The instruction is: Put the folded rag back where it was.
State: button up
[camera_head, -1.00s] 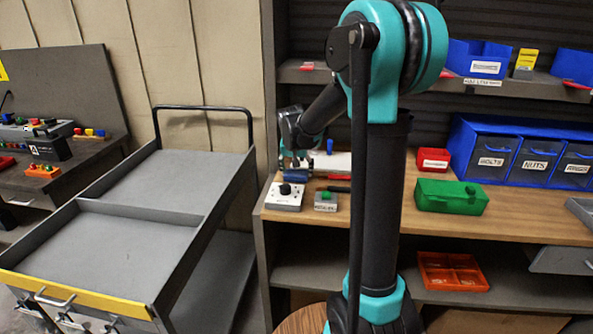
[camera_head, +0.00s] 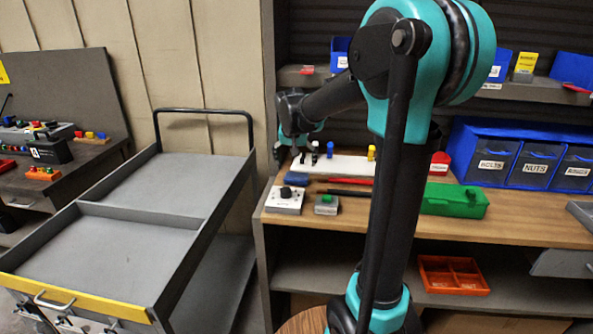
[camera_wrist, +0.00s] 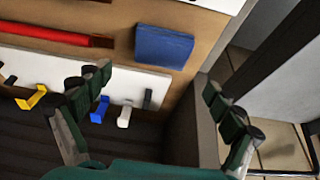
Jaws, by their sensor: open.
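The folded rag (camera_head: 296,179) is a small blue rectangle lying flat on the left part of the wooden bench, behind the small box with a black knob. It also shows at the upper middle of the wrist view (camera_wrist: 163,47), beside a white peg board. My gripper (camera_wrist: 157,82) is open, with its two fingers spread apart and nothing between them. In the head view my gripper (camera_head: 291,148) hangs over the back left of the bench, above and behind the rag, apart from it. Its fingers are partly lost against the dark background there.
The white board (camera_head: 339,164) with upright coloured pegs lies behind the rag. A red-handled tool (camera_head: 347,181) lies to its right. The black-knob box (camera_head: 285,200) and green-button box (camera_head: 326,205) stand in front. A grey cart (camera_head: 150,205) with bare trays stands left.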

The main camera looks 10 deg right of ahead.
jog(key=v, duration=0.5)
jog(key=shift+r, duration=0.15)
dwell(1.8)
